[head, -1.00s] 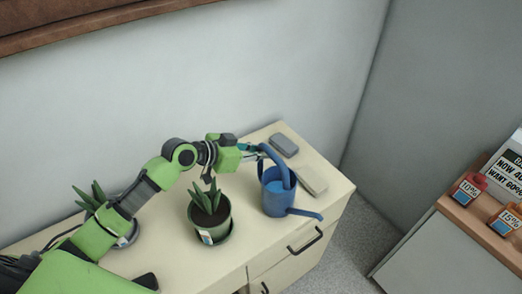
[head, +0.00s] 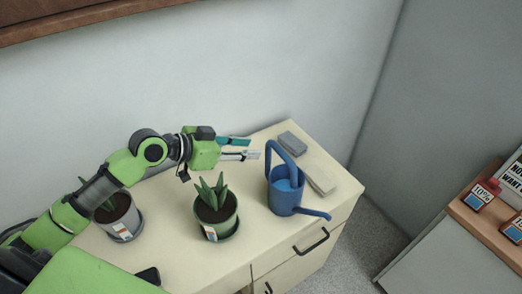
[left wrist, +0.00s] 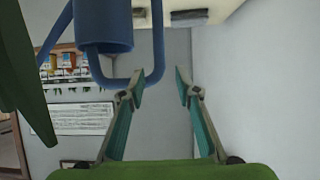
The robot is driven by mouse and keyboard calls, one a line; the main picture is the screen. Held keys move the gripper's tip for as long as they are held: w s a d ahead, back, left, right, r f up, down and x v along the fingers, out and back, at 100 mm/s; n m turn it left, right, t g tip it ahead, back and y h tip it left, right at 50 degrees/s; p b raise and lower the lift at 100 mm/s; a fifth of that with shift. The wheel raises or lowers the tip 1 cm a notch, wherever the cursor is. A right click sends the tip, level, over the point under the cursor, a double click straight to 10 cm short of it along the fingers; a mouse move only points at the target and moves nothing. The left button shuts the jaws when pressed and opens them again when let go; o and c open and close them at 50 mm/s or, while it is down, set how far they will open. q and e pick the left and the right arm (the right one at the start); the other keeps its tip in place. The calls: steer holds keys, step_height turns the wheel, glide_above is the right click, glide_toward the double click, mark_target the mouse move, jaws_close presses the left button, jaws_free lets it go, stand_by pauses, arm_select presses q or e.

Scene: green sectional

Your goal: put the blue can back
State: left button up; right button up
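The blue can is a blue watering can (head: 285,195) standing upright on the cream cabinet (head: 258,238). Its tall handle loop is on the upper left and its spout points to the lower right. In the left wrist view the can (left wrist: 103,25) shows at the top left, upside down, with its handle loop hanging near the fingers. My left gripper (head: 253,148) is open and empty, just left of the handle and apart from it. Its two teal fingers (left wrist: 160,86) are spread in the left wrist view. My right gripper is not in view.
A potted plant (head: 216,206) stands left of the can, below my left gripper. Another potted plant (head: 120,218) is farther left, partly behind my arm. A grey block (head: 292,143) and a beige block (head: 320,180) lie behind and right of the can. A wall runs behind the cabinet.

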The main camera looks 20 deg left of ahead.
arm_select(q)
steer(key=shift+v, duration=1.85)
steer(key=shift+r, duration=0.1)
